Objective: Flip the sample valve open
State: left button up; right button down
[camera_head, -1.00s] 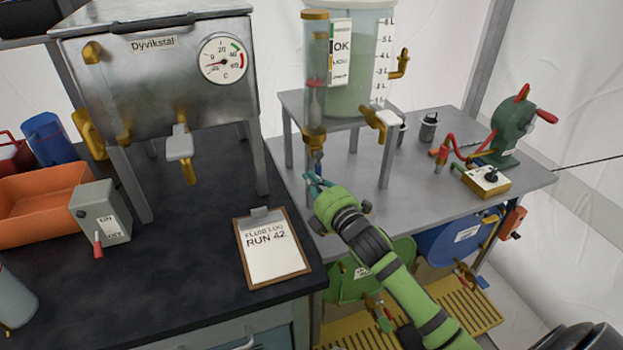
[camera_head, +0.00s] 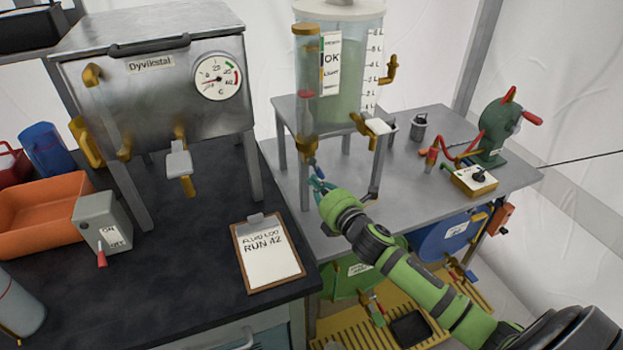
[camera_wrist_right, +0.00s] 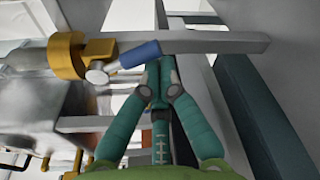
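A small valve with a blue handle (camera_wrist_right: 140,54) sits at the brass fitting (camera_wrist_right: 67,55) in the right wrist view. In the head view this brass fitting (camera_head: 307,146) is at the foot of the clear sight tube, with the blue handle (camera_head: 311,169) just below it. I take it to be the sample valve. My right gripper (camera_head: 318,183) is right beside the handle. In the right wrist view its teal fingertips (camera_wrist_right: 158,69) are together at the handle's end, with no grip on it visible. Whether they touch it is unclear. My left gripper is out of view.
The sight tube (camera_head: 306,85) and a clear tank (camera_head: 350,75) stand on a raised metal stand (camera_head: 284,108). A brass tap (camera_head: 362,124) is to the right. A clipboard (camera_head: 267,253) lies on the dark bench. A green hand-cranked device (camera_head: 497,131) stands further right.

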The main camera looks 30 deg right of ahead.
jog(key=d+n+p, duration=0.1)
jog(key=d+r+n+p, duration=0.1)
jog(key=n, duration=0.1)
jog(key=shift+p, duration=0.35)
jog(key=shift+s+d+r+n+g+h+p, duration=0.15)
jog(key=shift+d+r+n+h+p, duration=0.25)
jog(key=shift+n+p, duration=0.8)
jog(key=shift+d+r+n+g+h+p, duration=0.25)
jog(key=shift+d+r+n+p, duration=0.25)
jog(key=shift+n+p, duration=0.7)
jog(key=shift+s+d+r+n+g+h+p, duration=0.1)
jog(key=shift+d+r+n+h+p, duration=0.3)
jog(key=shift+n+p, duration=0.8)
